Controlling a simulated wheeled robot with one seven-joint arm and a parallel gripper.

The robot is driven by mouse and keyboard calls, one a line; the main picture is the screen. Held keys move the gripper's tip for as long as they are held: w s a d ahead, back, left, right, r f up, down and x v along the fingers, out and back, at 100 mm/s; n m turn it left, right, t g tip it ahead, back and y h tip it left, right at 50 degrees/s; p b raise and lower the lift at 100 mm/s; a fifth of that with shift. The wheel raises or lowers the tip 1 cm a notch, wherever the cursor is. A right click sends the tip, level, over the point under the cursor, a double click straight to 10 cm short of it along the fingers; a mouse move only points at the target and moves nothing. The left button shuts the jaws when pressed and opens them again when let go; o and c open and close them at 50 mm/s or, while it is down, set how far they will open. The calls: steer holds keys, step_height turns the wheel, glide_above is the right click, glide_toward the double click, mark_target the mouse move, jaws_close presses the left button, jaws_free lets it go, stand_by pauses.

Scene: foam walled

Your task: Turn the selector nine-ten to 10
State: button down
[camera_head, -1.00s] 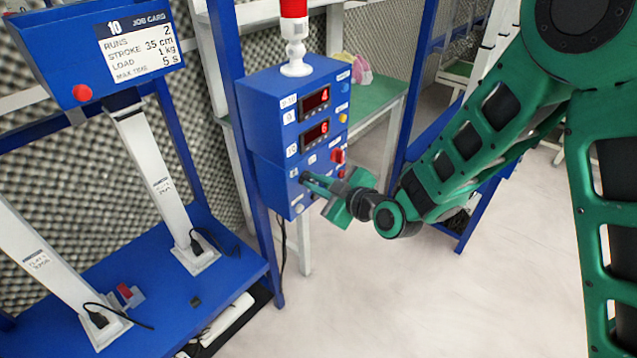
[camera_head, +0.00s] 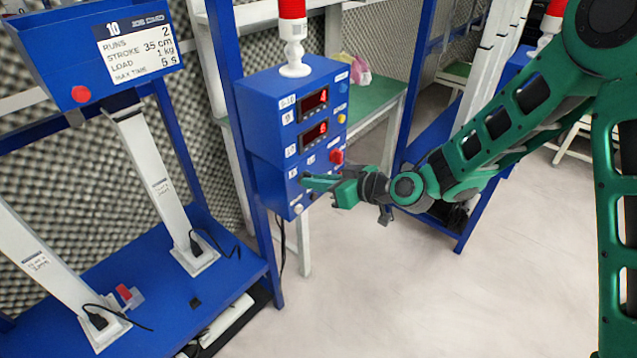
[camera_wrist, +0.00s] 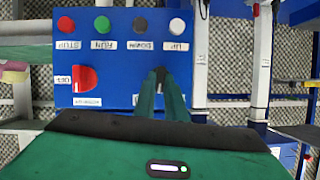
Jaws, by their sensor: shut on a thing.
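The blue control box (camera_head: 262,128) stands on a blue post, its front facing right. My gripper (camera_head: 306,180) reaches its lower front from the right, the fingers pointing at the panel. In the wrist view the panel shows upside down, and my fingers (camera_wrist: 160,78) are close together at its lower middle, shut on the small dark selector knob. The fingertips cover most of the knob, so I cannot read which way it points. A red switch (camera_wrist: 84,79) sits left of the fingers in that view, and the red knob (camera_head: 337,156) shows above the gripper in the head view.
Red, green, dark and white buttons (camera_wrist: 102,25) line the panel beyond my fingers in the wrist view. Two lit red displays (camera_head: 313,104) are on the box's upper front. A job card (camera_head: 137,46) marked 10 hangs at the left. Open floor (camera_head: 400,300) lies below my arm.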

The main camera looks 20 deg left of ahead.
steer(key=shift+w+a+r+m+g+y, duration=0.1)
steer(key=shift+m+g+y, duration=0.3)
steer(key=shift+m, duration=0.35)
steer(key=shift+w+m+g+y, duration=0.1)
steer(key=shift+m+g+y, duration=0.1)
steer(key=shift+m+g, duration=0.45)
steer(key=c, duration=1.8)
jaws_free()
steer(key=v, duration=1.1)
